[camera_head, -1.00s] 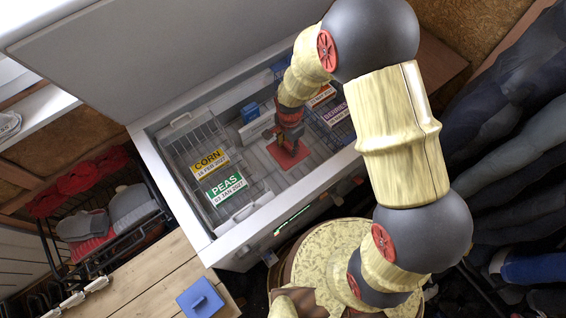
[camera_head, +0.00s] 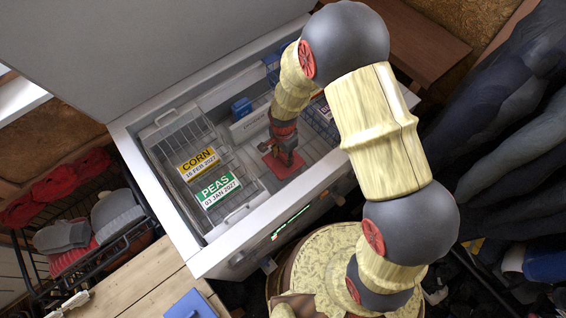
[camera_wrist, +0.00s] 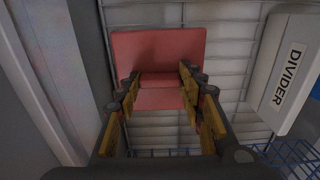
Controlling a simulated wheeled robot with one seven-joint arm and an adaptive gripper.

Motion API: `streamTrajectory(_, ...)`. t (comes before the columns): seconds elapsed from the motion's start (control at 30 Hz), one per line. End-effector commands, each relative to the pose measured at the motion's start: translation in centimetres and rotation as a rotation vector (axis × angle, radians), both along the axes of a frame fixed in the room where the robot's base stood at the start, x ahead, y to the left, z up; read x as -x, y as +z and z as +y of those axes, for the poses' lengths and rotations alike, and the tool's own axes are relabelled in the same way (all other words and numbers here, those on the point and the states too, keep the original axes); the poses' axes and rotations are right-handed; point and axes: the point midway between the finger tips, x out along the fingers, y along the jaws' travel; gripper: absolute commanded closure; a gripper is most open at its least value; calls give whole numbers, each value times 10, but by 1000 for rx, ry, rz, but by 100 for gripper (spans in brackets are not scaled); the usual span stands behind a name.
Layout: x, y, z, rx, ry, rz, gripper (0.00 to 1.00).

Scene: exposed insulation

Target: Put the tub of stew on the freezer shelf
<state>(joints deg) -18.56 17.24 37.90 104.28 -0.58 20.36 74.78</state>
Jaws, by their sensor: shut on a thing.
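My gripper (camera_head: 284,158) is down inside the open chest freezer (camera_head: 216,254), pointing at its floor. In the wrist view my gripper (camera_wrist: 162,88) is shut on the raised grip of a red square-topped tub (camera_wrist: 158,47). The red tub also shows below the gripper in the head view (camera_head: 272,166). No label on it is readable, so its contents cannot be told. Its underside is hidden, so whether it touches the slatted freezer floor (camera_wrist: 228,73) is unclear.
A wire basket with CORN (camera_head: 198,164) and PEAS (camera_head: 217,190) packs is left of the gripper. A white divider (camera_wrist: 290,72) stands close by. A blue basket is at right. The lid (camera_head: 150,50) is up. A blue-topped thing (camera_head: 192,304) sits on the wooden bench.

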Motion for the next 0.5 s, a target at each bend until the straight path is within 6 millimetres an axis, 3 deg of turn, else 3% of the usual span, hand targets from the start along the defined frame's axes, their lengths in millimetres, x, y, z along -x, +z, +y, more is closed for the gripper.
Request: streamTrajectory(0.5, -2, -49, 0, -1, 0, -3, 100)
